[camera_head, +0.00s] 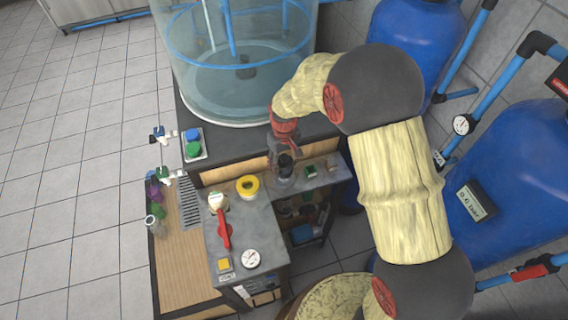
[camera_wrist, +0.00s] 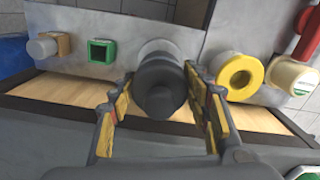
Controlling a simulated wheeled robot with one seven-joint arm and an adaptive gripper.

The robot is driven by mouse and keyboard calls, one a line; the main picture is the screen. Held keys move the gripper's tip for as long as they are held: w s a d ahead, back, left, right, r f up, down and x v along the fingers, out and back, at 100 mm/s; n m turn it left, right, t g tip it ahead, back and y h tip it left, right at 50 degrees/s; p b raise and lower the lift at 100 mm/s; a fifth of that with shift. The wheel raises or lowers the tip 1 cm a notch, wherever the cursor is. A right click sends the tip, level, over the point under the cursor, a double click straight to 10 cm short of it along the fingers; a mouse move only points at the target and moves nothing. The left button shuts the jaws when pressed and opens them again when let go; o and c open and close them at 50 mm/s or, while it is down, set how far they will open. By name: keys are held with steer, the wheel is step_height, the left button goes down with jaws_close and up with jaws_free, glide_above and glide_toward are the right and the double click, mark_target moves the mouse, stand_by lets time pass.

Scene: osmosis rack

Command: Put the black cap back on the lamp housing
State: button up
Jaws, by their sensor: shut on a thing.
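The black cap (camera_wrist: 161,98) is a dark, stepped round piece in the middle of the wrist view, between the two yellow-padded fingers of my gripper (camera_wrist: 158,80). My gripper is shut on it. The grey lamp housing (camera_wrist: 160,46) shows directly behind the cap, roughly in line with it. In the head view my gripper (camera_head: 284,143) points down over the small grey shelf, with the dark cap (camera_head: 285,160) just below it and the housing (camera_head: 284,181) under that. The cap hides most of the housing's mouth, and I cannot tell whether they touch.
On the shelf beside the housing are a green square fitting (camera_wrist: 101,51) and a round knob on a tan base (camera_wrist: 48,45). A yellow ring (camera_wrist: 240,75) and a red-handled valve (camera_head: 222,230) are on the adjoining panel. The clear tank (camera_head: 240,60) stands behind.

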steer(key=shift+f+b, duration=0.45)
steer(key=shift+f, duration=0.4)
steer(key=shift+f, duration=0.15)
stand_by(0.3)
steer(key=shift+f+b, duration=0.5)
steer(key=shift+f, duration=0.25)
steer(key=shift+f, duration=0.35)
stand_by(0.4)
steer(key=o, duration=1.2)
steer(key=shift+o, duration=0.2)
steer(key=o, duration=0.5)
steer(key=shift+o, duration=0.2)
